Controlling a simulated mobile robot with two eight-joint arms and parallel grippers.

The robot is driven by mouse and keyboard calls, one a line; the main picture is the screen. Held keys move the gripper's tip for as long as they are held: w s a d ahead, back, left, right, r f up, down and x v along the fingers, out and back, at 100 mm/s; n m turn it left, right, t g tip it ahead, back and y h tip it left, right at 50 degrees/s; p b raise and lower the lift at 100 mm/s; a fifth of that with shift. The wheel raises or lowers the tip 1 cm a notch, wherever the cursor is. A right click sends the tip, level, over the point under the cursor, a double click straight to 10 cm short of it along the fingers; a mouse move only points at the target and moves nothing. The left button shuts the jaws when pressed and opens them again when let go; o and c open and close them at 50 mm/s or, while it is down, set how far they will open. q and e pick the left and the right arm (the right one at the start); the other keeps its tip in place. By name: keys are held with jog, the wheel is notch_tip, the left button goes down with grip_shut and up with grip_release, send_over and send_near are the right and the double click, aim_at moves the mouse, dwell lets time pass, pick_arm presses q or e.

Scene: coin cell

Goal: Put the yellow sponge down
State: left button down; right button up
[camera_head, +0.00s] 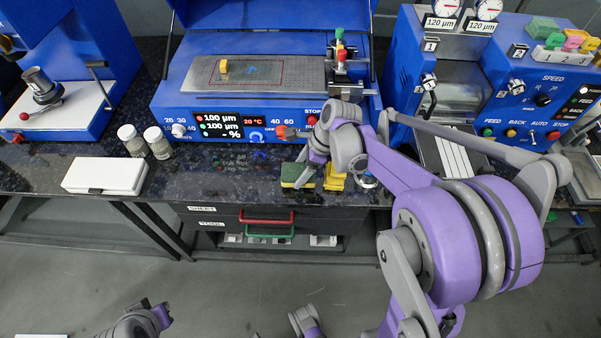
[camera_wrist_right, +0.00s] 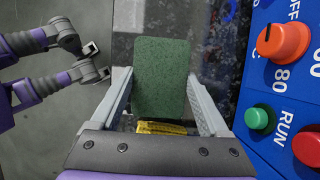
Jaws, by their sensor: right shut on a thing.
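The sponge (camera_head: 293,174) has a green top and a thin yellow edge in the head view. It is low at the front edge of the dark bench. Its green face (camera_wrist_right: 160,75) fills the space between the fingers in the right wrist view. My right gripper (camera_head: 313,174) is shut on it, with a finger (camera_wrist_right: 118,98) on each side. Whether the sponge touches the bench cannot be told. What seems to be my left gripper (camera_head: 152,308) is at the bottom edge of the head view, away from the bench; its jaws are unclear.
A yellow item (camera_head: 335,182) lies close right of the sponge, partly hidden by my gripper. A blue coating machine (camera_head: 265,140) with knobs stands behind. A white box (camera_head: 105,175) and two jars (camera_head: 145,142) stand left. Bare bench (camera_head: 215,178) lies between box and sponge.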

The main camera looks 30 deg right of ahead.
jog(key=shift+f, duration=0.7)
jog(key=shift+f, duration=0.2)
jog(key=o, duration=1.3)
jog(key=shift+r, duration=0.25)
jog(key=p+v, duration=0.1)
jog(key=v, duration=1)
jog(key=s+a+f+n+t+h, duration=0.1)
jog(key=s+a+n, duration=0.2)
jog(key=n, duration=0.5)
jog(key=s+a+f+n+h, duration=0.1)
jog(key=s+a+f+n, duration=0.1)
jog(key=s+a+n, duration=0.2)
jog(key=s+a+f+n+t+h, duration=0.1)
jog(key=s+a+f+n+h, duration=0.1)
jog(key=s+a+n, duration=0.2)
jog(key=shift+s+f+n+t, duration=0.1)
jog(key=shift+s+n, duration=0.45)
jog(key=shift+n, duration=0.85)
jog(key=shift+s+f+n+t, duration=0.1)
jog(key=shift+s+n, duration=0.45)
jog(key=shift+n, duration=0.85)
jog(key=shift+s+n+t, duration=0.1)
jog(key=shift+s+n, duration=0.5)
jog(key=shift+n, duration=0.8)
